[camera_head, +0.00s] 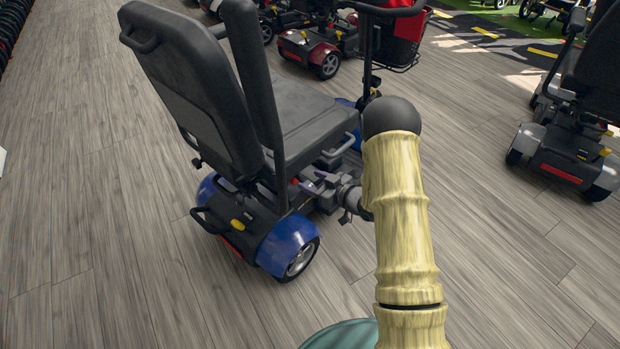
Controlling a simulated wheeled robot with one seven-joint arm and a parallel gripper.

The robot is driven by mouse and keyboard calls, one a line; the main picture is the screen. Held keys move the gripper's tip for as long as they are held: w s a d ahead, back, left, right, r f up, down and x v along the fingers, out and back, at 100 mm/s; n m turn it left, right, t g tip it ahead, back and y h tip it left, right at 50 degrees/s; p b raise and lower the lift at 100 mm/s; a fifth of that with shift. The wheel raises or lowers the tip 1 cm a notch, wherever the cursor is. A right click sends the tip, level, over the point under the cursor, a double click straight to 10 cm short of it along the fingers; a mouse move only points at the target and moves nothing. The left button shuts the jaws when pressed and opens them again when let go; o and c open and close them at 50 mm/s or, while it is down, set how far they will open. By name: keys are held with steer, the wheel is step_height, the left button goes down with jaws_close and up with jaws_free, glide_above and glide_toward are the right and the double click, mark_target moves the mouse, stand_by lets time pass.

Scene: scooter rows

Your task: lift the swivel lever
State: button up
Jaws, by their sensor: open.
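A blue mobility scooter (290,241) with a black seat (300,115) stands in front of me, seen from behind and to the side. My gripper (317,182) reaches in from the right, low beside the scooter, under the seat's side and above the rear body. Its two fingers point left toward the seat post area and are apart. I see nothing clearly held between them. A small red part (295,181) shows just beyond the fingertips. I cannot tell whether it belongs to the swivel lever. The lever is not clearly visible; the seat and gripper crowd that spot.
A folded-up armrest (254,85) stands beside the backrest (188,85). A red scooter (305,47) stands behind, and a dark scooter (565,145) stands at right. The wooden floor (85,220) is clear at left and between the scooters.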

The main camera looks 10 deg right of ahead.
steer(key=p+v, duration=0.4)
steer(key=v, duration=1.1)
steer(key=shift+d, duration=0.15)
step_height(320, 180, up, 8)
steer(key=d+m+g+h, duration=0.2)
steer(key=m+g+h, duration=0.15)
steer(key=h, duration=0.55)
steer(key=s+a+r+m+g, duration=0.2)
steer(key=s+a+r+g, duration=0.15)
steer(key=s, duration=0.45)
steer(key=s+a+r+m+g, duration=0.2)
steer(key=s+r+m, duration=0.15)
steer(key=s, duration=0.55)
steer(key=w+a+p+v, duration=0.1)
steer(key=w+p+v, duration=0.1)
steer(key=p+v, duration=1)
steer(key=w+r+p+v, duration=0.1)
steer(key=w+p+v, duration=0.2)
steer(key=p+v, duration=0.9)
steer(key=w+a+p+v, duration=0.1)
steer(key=w+p+v, duration=0.1)
steer(key=p+v, duration=1.1)
steer(key=shift+w+a+r+n+h+p, duration=0.15)
steer(key=shift+w+r+n+h+p, duration=0.3)
steer(key=shift+p, duration=0.3)
